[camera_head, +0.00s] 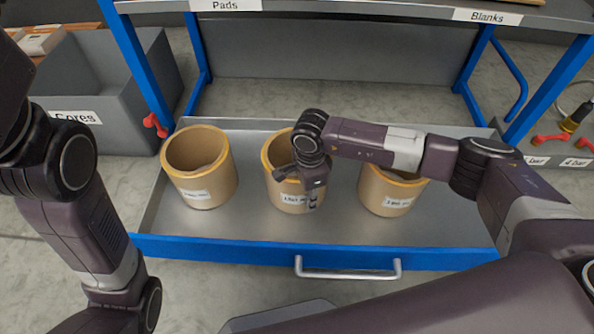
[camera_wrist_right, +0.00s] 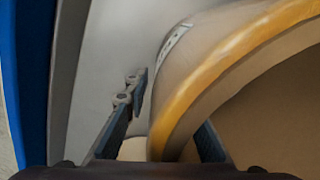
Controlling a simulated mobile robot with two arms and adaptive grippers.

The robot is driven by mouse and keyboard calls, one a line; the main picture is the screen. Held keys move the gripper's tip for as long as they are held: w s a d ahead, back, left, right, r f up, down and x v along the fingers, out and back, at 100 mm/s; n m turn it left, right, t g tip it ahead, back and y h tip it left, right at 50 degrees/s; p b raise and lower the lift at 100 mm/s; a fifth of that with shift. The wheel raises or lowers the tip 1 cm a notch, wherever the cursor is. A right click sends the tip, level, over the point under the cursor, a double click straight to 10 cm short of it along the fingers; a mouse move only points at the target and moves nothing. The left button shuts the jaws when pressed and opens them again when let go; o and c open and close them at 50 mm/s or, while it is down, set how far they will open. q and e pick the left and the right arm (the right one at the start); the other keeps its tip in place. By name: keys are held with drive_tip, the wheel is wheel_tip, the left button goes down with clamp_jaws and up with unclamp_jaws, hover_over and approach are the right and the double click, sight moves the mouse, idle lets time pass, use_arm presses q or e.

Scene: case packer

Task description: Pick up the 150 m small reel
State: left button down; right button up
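Three hollow tan cylinders with orange rims stand in a row in an open drawer (camera_head: 240,228): a left one (camera_head: 204,187), a middle one (camera_head: 284,190) and a right one (camera_head: 383,195). Each has a white front label, too small to read surely, so I cannot tell which is the 150 m small reel. My right gripper (camera_head: 314,196) points down at the front right wall of the middle cylinder. In the right wrist view my right gripper (camera_wrist_right: 172,108) is open, one finger outside and one inside the orange rim (camera_wrist_right: 200,88), with gaps visible. My left gripper is out of view.
The drawer has a blue front edge (camera_head: 220,249) and a metal handle (camera_head: 348,274). A shelf labelled Pads and Blanks (camera_head: 370,9) overhangs the back, on blue posts (camera_head: 135,60). A grey Cores bin (camera_head: 115,120) stands at left. Bare drawer floor lies between the cylinders.

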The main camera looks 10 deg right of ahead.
clamp_jaws()
drive_tip(key=shift+w+r, duration=0.1)
idle(0.3)
drive_tip(key=shift+r, duration=0.1)
